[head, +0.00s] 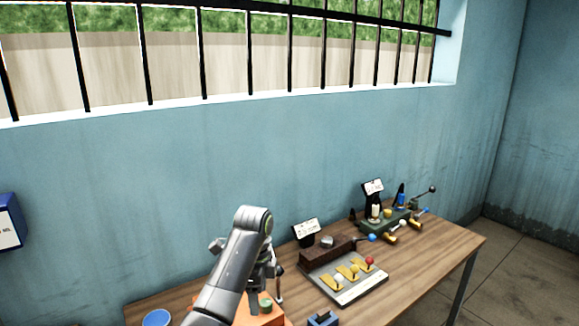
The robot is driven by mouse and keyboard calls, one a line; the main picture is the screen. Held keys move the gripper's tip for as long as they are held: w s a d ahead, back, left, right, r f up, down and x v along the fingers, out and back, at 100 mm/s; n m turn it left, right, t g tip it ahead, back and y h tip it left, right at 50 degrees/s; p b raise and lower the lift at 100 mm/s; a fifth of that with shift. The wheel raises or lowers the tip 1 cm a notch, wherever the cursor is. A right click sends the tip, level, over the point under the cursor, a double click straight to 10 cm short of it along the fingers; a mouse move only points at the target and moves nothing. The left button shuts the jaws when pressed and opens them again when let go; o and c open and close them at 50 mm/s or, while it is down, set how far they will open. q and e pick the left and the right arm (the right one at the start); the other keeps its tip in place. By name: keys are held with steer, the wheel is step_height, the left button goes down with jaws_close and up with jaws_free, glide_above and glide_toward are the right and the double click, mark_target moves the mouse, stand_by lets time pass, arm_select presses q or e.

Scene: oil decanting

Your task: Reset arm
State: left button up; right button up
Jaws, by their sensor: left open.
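My left arm comes in from the bottom and bends over the left part of the wooden table (405,305). My left gripper (272,290) hangs downward above an orange block-like object (258,318) with a small green part (265,304). It is partly hidden behind my own arm. The gripper is open, and I see nothing held in it. I cannot tell whether it touches the orange object. My right gripper is not in view.
A grey panel (350,294) with yellow parts and coloured knobs stands mid-table beside a brown box (325,255). A green device (385,222) with levers stands at the far right. A blue round item (156,318) lies front left. The blue wall (130,180) borders the table.

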arm_select(q)
steer(key=s+a+f+n+t, duration=0.2)
steer(key=s+a+f+n, duration=0.8)
steer(key=s+a+f, duration=0.6)
steer(key=s+a+n+t+y, duration=0.1)
steer(key=s+a+n, duration=0.15)
steer(key=s, duration=0.55)
steer(key=s+a+r+n, duration=0.15)
steer(key=s+n, duration=0.25)
steer(key=s, duration=0.5)
steer(key=s+a+n+t+y, duration=0.1)
steer(key=s+a+n, duration=0.2)
steer(key=s, duration=0.5)
step_height(320, 180, down, 32)
steer(key=a+g+b, duration=0.2)
steer(key=b, duration=0.6)
steer(key=s+d+f+b, duration=0.1)
steer(key=s+f+b, duration=0.2)
steer(key=s+f, duration=0.4)
steer(key=s+f+h+b, duration=0.1)
steer(key=s+f+b, duration=0.2)
steer(key=s+f, duration=0.5)
step_height(320, 180, down, 8)
steer(key=shift+s+d+f+g, duration=0.1)
steer(key=shift+s+d+g, duration=0.2)
steer(key=shift+d+g, duration=0.1)
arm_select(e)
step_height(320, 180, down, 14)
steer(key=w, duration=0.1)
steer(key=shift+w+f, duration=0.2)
